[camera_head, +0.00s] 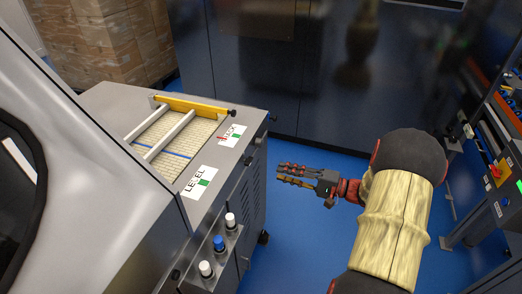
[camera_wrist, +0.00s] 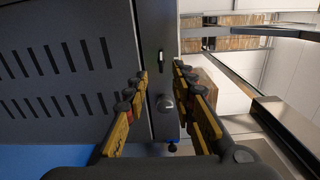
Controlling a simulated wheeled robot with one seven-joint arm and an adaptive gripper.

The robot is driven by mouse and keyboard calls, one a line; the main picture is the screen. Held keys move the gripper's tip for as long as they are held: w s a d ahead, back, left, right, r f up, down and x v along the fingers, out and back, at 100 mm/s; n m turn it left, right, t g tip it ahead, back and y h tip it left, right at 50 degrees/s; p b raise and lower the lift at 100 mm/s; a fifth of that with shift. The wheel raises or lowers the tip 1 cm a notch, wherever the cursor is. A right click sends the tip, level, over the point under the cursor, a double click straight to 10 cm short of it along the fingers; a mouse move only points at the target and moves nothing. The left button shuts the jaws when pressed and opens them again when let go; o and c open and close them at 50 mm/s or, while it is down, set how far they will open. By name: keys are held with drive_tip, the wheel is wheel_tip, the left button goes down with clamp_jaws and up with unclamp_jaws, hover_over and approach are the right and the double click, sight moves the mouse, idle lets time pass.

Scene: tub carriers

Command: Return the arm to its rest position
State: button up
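My gripper (camera_head: 281,173) is at the end of my arm, which reaches in from the lower right of the head view. It points left, over the blue floor, close to the right side of the grey machine cabinet (camera_head: 255,190). In the wrist view my gripper (camera_wrist: 162,85) shows two yellow-and-black fingers spread apart with nothing between them. Behind the gap are a dark vented panel (camera_wrist: 60,60) and a small round knob (camera_wrist: 165,103). The arm's padded forearm covers part of the floor.
Cardboard boxes (camera_head: 105,40) stand at the back left. A rack (camera_head: 500,170) stands at the right. Blue floor (camera_head: 300,225) lies open between.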

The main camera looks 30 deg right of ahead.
drive_tip(key=s+a+f+m+g, duration=0.3)
drive_tip(key=s+a+f+g, duration=0.2)
drive_tip(key=s+f, duration=0.15)
drive_tip(key=s+a+r+n+g+h+p, duration=0.1)
drive_tip(key=s+a+n+g+h, duration=0.15)
drive_tip(key=s+a+g, duration=0.3)
drive_tip(key=s+a+r+n+h+p, duration=0.1)
drive_tip(key=s+a+r+n+h, duration=0.1)
drive_tip(key=r, duration=0.6)
drive_tip(key=s+a+r+n+t+h+p, duration=0.1)
drive_tip(key=s+a+r+n+h+p, duration=0.1)
drive_tip(key=a+r+n, duration=0.3)
drive_tip(key=s+a+r+n+t+h+p, duration=0.1)
drive_tip(key=a+r+n+h, duration=0.3)
drive_tip(key=r, duration=0.7)
drive_tip(key=shift+s+a+r+p, duration=0.25)
drive_tip(key=shift+s+a+p, duration=0.25)
drive_tip(key=shift+a+p, duration=0.05)
